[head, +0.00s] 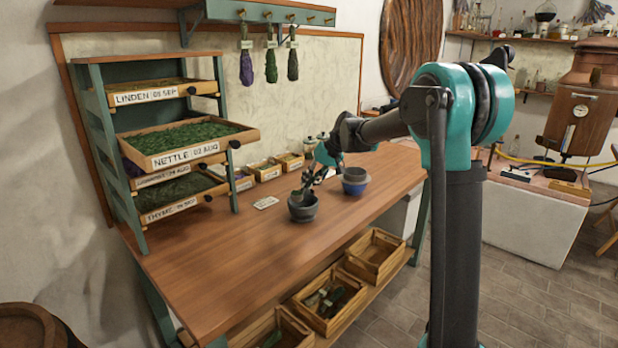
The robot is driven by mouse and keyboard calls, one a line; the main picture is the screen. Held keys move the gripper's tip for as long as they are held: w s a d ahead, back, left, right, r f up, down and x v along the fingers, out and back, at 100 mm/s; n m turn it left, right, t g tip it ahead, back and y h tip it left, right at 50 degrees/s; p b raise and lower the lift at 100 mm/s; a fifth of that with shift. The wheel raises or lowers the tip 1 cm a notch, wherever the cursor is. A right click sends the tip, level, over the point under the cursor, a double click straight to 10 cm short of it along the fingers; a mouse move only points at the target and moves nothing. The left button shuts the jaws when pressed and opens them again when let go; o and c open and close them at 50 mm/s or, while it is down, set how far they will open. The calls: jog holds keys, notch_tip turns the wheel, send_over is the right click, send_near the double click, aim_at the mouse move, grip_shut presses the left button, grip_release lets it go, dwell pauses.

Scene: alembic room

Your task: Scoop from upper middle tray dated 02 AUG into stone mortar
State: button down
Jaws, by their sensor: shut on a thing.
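The drying rack at the left holds several stacked trays. The upper middle tray (150,159) is labelled "NETTLE | 02 AUG", juts out of the rack and holds green leaves (180,136). The grey stone mortar (303,213) stands upright on the wooden bench. My gripper (305,191) is directly over the mortar's mouth, pointing down and shut on what seems to be a small dark scoop. The scoop is too small and dark to make out clearly, and the mortar's inside is mostly hidden.
Blue and grey stacked bowls (355,184) stand behind the mortar to the right. A small label card (265,202) lies left of it. Small wooden boxes (265,171) line the bench's back. The bench's front (225,265) is clear. Crates (328,303) sit on the shelf below.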

jog(key=shift+s+n+t+h, duration=0.2)
jog(key=shift+n+t+h, duration=0.2)
jog(key=shift+t, duration=0.5)
jog(key=n+t+h, duration=0.1)
jog(key=t, duration=0.2)
jog(key=n+t, duration=0.1)
jog(key=t, duration=0.1)
jog(key=n+t+h, duration=0.1)
jog(key=t, duration=0.2)
jog(key=shift+w+t, duration=0.2)
jog(key=shift+t, duration=0.1)
jog(key=shift+r, duration=0.1)
dwell(0.3)
jog(key=shift+r, duration=0.45)
jog(key=m+g, duration=0.1)
jog(key=g, duration=0.1)
jog(key=r+g, duration=0.1)
jog(key=g, duration=0.1)
jog(key=shift+w+d+m+g+y, duration=0.1)
jog(key=shift+d+m+g+y, duration=0.05)
jog(key=shift+m+g+y, duration=0.2)
jog(key=m+g+y, duration=0.1)
jog(key=g, duration=0.1)
jog(key=r+g, duration=0.1)
jog(key=g, duration=0.1)
jog(key=shift+m+y, duration=0.35)
jog(key=shift+g, duration=0.85)
